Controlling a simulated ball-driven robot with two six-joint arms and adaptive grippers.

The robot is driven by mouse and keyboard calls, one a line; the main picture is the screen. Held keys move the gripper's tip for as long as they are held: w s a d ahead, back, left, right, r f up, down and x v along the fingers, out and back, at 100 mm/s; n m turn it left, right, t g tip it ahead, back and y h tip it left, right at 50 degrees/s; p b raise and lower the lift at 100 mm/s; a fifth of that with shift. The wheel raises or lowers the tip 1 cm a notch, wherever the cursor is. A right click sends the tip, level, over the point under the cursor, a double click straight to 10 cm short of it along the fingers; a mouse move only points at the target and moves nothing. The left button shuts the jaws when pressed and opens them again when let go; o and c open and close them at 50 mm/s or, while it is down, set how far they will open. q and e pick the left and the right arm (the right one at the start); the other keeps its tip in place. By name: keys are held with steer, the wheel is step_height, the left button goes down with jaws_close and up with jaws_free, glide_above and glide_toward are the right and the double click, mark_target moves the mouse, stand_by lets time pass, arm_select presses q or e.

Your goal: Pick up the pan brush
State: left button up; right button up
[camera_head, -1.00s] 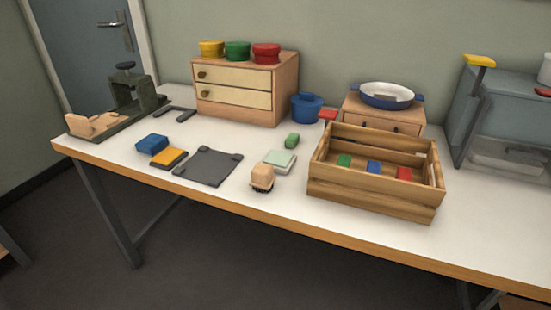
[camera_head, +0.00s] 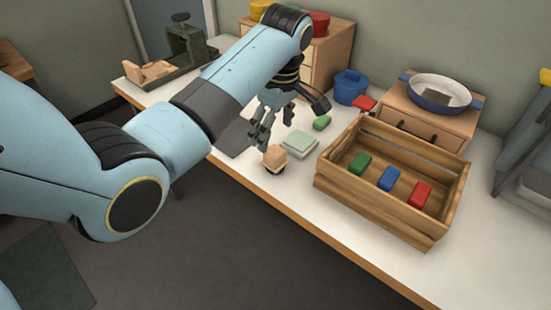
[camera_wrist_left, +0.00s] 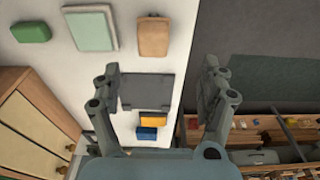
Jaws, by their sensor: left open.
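The pan brush (camera_head: 275,158) is a small tan wooden block with dark bristles under it, standing near the front edge of the white table (camera_head: 330,240). In the left wrist view its tan top (camera_wrist_left: 154,36) shows beyond the fingertips, near the top of the picture. My left gripper (camera_head: 264,135) is open and empty, just above and to the left of the brush in the head view. Its two fingers (camera_wrist_left: 161,68) are spread wide in the wrist view, with the brush apart from them. My right gripper is not in view.
A pale green pad (camera_head: 299,143) lies close beside the brush, with a green block (camera_head: 322,123) behind it. A wooden crate (camera_head: 375,201) with coloured blocks stands to the right. A dark grey plate (camera_head: 233,138) lies left of the brush. A blue pot (camera_head: 350,89) stands behind.

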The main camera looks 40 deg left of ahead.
mark_target(276, 151)
arm_select(q)
steer(key=f, duration=0.4)
steer(key=shift+w+a+f, duration=0.15)
steer(key=shift+w+f, duration=0.1)
steer(key=shift+f, duration=0.15)
steer(key=f, duration=0.4)
steer(key=f+b, duration=0.1)
steer(key=f, duration=0.1)
steer(key=shift+w+a, duration=0.2)
steer(key=shift+w, duration=0.15)
steer(key=shift+r, duration=0.1)
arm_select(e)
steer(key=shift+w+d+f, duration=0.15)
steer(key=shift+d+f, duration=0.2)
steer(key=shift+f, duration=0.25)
arm_select(q)
steer(key=c, duration=1.3)
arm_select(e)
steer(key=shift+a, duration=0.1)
arm_select(q)
steer(key=shift+r, duration=0.1)
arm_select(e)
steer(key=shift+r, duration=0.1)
